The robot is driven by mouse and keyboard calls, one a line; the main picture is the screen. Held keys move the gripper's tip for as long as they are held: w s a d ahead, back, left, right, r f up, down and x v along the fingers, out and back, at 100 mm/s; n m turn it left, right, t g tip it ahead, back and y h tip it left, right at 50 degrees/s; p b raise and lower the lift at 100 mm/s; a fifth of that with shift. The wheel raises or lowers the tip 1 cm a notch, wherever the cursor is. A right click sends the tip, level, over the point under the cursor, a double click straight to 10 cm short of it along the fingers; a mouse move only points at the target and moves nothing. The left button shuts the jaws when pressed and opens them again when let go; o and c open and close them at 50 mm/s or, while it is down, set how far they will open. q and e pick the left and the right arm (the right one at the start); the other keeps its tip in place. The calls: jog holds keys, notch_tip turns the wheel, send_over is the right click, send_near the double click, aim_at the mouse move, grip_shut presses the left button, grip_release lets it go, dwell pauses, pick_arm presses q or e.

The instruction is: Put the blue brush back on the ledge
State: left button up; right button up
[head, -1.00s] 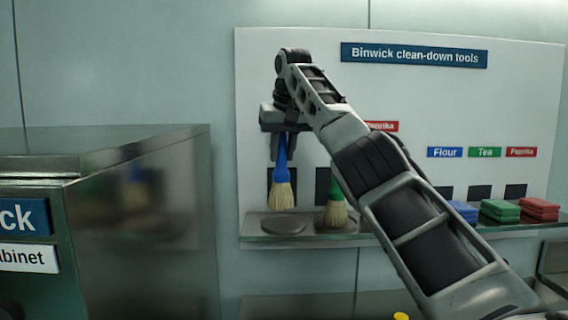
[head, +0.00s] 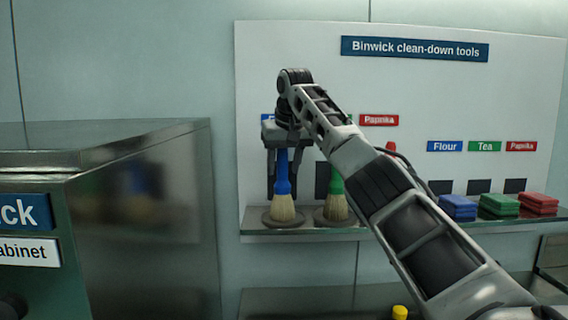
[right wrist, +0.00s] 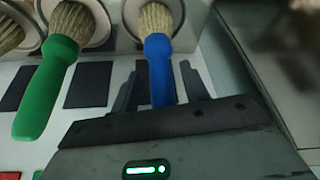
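The blue brush (head: 283,186) stands upright, bristles down, on the leftmost round disc of the ledge (head: 300,232). In the right wrist view the blue brush (right wrist: 160,68) has its handle between the fingers of my right gripper (right wrist: 162,72), with a gap on each side. In the head view my right gripper (head: 283,165) is above the ledge, pointing down around the handle, open. My left gripper is not in view.
A green brush (head: 336,196) stands just right of the blue one; it is close in the right wrist view too. Blue (head: 458,207), green (head: 499,204) and red pads (head: 538,202) lie farther right. A metal cabinet (head: 145,200) stands at left.

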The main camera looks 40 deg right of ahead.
jog(key=shift+r, duration=0.3)
jog(key=v, duration=1.2)
jog(key=shift+f, duration=0.15)
